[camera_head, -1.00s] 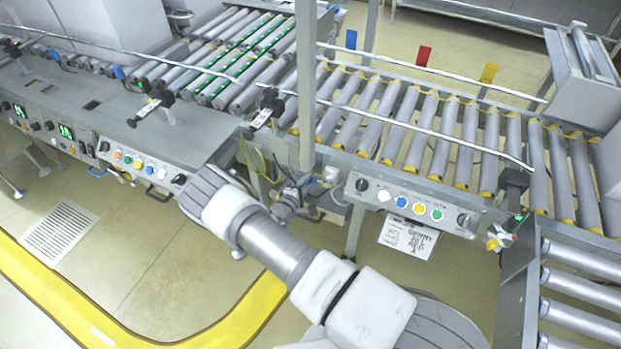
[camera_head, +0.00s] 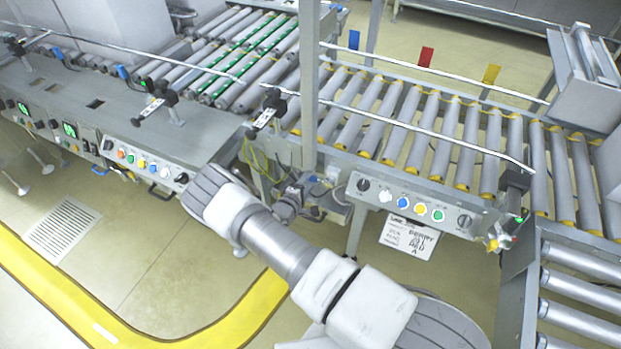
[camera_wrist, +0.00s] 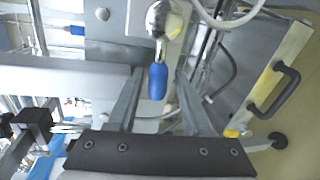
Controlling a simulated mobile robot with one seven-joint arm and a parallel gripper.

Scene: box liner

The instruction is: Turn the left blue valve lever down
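In the wrist view a blue valve lever (camera_wrist: 158,80) hangs from a rounded silver valve body (camera_wrist: 166,18). My gripper (camera_wrist: 157,76) is open, with one grey finger on each side of the blue grip. Gaps show between the grip and both fingers, so it is not clasped. A second blue lever (camera_wrist: 76,30) shows at the upper left of the wrist view. In the head view my gripper is small and partly hidden beside the conveyor gap (camera_head: 292,200), and I cannot make out the lever there.
A hose (camera_wrist: 228,20) and a black handle (camera_wrist: 276,88) on a panel lie to the right in the wrist view. In the head view a button panel (camera_head: 412,206) and roller conveyor (camera_head: 420,130) stand to the right, a control console (camera_head: 120,120) to the left.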

